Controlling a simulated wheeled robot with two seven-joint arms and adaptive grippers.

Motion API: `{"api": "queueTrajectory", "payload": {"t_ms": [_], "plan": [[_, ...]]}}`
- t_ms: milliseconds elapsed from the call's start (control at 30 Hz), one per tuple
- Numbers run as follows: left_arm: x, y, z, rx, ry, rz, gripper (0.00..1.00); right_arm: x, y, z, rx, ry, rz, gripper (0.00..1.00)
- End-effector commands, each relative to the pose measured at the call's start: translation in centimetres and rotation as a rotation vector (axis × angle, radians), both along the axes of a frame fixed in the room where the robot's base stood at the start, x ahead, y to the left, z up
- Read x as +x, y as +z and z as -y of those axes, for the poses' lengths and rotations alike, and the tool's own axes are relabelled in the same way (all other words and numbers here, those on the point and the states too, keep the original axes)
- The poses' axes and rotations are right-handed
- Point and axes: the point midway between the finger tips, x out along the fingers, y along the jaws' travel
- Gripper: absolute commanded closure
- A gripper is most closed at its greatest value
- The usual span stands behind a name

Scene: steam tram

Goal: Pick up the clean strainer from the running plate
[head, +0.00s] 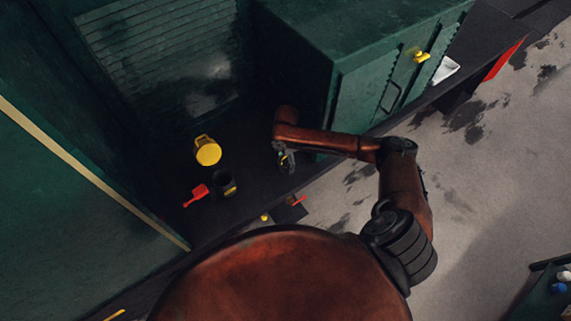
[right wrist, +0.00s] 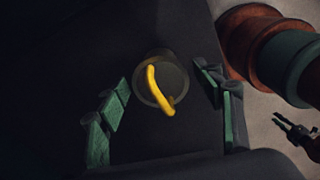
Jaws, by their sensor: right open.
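The strainer is a dark round piece with a curved yellow handle (right wrist: 158,90) across its top, standing on the dark running plate (head: 257,184). In the right wrist view it lies between my right gripper's green fingers (right wrist: 165,96), with a gap on both sides. My right gripper (head: 284,161) is open and empty over the plate in the head view, where it mostly hides the strainer. A dark gripper-like shape (right wrist: 298,132), perhaps my left gripper, shows at the right edge of the wrist view; its jaws are unclear.
Left of my right gripper stand a yellow lidded can (head: 207,151), a dark pot (head: 224,184) and a red scoop (head: 198,194). A green cabinet (head: 345,60) rises behind the gripper. Grey ground (head: 480,160) lies beyond the plate's edge.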

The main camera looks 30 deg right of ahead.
Motion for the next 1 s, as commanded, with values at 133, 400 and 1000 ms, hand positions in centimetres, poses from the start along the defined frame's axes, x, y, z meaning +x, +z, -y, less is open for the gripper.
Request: {"api": "queueTrajectory", "payload": {"t_ms": [133, 400, 1000], "plan": [[-0.04, 0.09, -0.01, 0.000, 0.000, 0.000, 0.77, -0.05, -0.76, -0.02, 0.000, 0.001, 0.000, 0.39], [-0.04, 0.06, -0.02, 0.000, 0.000, -0.001, 0.77, -0.05, -0.75, 0.01, 0.000, 0.001, 0.000, 0.46], [-0.03, 0.07, -0.01, 0.000, 0.000, 0.000, 0.77, -0.02, -0.69, 0.01, 0.000, 0.000, 0.001, 0.81]]}}
